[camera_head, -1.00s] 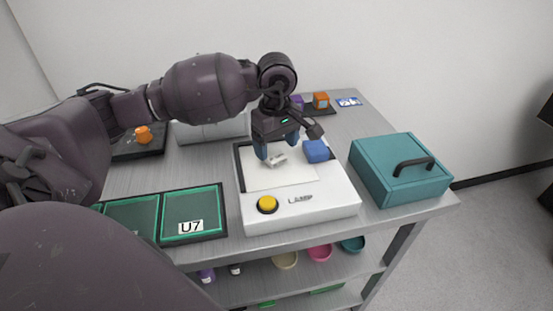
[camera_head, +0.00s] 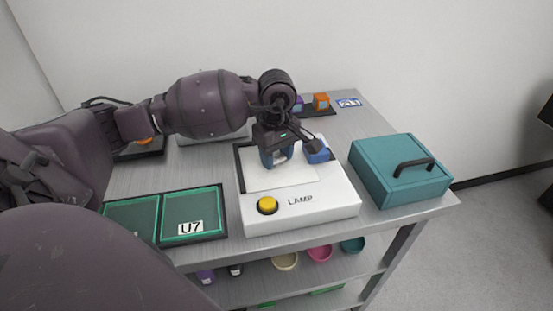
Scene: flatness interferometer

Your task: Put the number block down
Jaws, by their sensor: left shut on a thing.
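My left gripper (camera_head: 279,160) is over the white plate of the lamp unit (camera_head: 320,205). It is shut on a small pale block (camera_head: 284,152), which I take to be the number block; its face is mostly hidden by the fingers. I cannot tell whether the block touches the plate. A blue block (camera_head: 317,153) is just right of the gripper, partly covered by it. My right gripper is not in view.
A yellow button (camera_head: 267,205) is at the lamp unit's front left. A teal box with a black handle (camera_head: 400,170) stands to the right. Green-lined trays, one labelled U7 (camera_head: 192,213), lie to the left. Orange (camera_head: 320,100) and purple blocks are behind.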

